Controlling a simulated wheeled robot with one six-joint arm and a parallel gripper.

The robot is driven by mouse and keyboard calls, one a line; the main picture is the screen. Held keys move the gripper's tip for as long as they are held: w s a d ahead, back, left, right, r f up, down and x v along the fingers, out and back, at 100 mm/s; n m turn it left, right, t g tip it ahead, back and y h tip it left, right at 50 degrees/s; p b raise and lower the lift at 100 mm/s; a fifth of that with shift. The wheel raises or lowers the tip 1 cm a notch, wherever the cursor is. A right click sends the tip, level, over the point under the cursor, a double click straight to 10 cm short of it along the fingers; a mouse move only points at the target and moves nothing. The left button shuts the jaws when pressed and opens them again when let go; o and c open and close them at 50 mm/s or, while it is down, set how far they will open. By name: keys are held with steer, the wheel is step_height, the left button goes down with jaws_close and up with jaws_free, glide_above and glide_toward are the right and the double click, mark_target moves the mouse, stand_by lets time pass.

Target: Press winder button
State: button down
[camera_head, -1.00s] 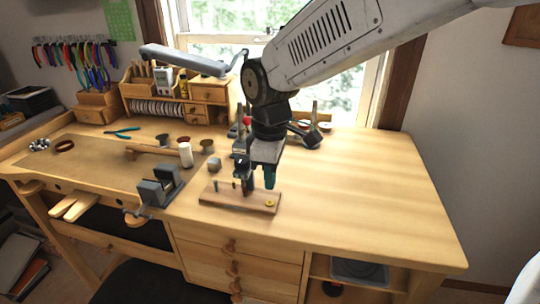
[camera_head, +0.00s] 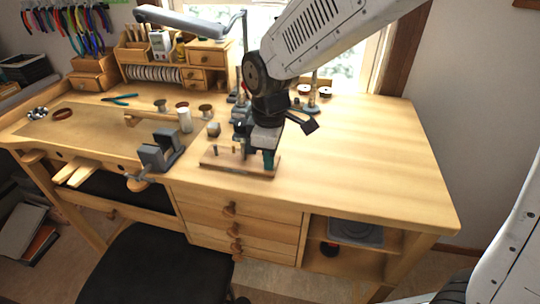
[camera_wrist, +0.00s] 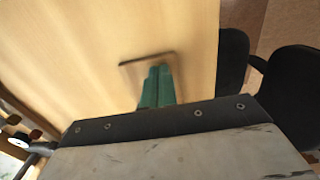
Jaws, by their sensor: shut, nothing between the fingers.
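The winder is a small wooden board (camera_head: 225,164) with short pegs, lying near the front edge of the bench. My gripper (camera_head: 268,165) is shut and empty, its green fingertips pointing down at the right end of the board. The yellow button there is hidden behind my fingers. In the wrist view, my gripper (camera_wrist: 158,72) has its green fingers together over the end of the board (camera_wrist: 133,69), and no button shows. I cannot tell whether the fingertips touch the button or the board.
The bench top (camera_head: 360,160) is clear to the right. A black chair seat (camera_head: 165,265) is in front.

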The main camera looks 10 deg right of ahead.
steer(key=shift+s+d+f, duration=0.15)
steer(key=shift+s+f, duration=0.15)
steer(key=shift+f, duration=0.3)
step_height(320, 180, up, 15)
steer(key=shift+w, duration=0.25)
steer(key=shift+r, duration=0.1)
steer(key=s+d+f+m+t, duration=0.1)
steer(key=s+d+f+m, duration=0.2)
steer(key=s+d+m, duration=1.1)
steer(key=s+d, duration=0.6)
steer(key=shift+s+d+f, duration=0.15)
steer(key=shift+s+d, duration=0.05)
steer(key=shift+d, duration=0.15)
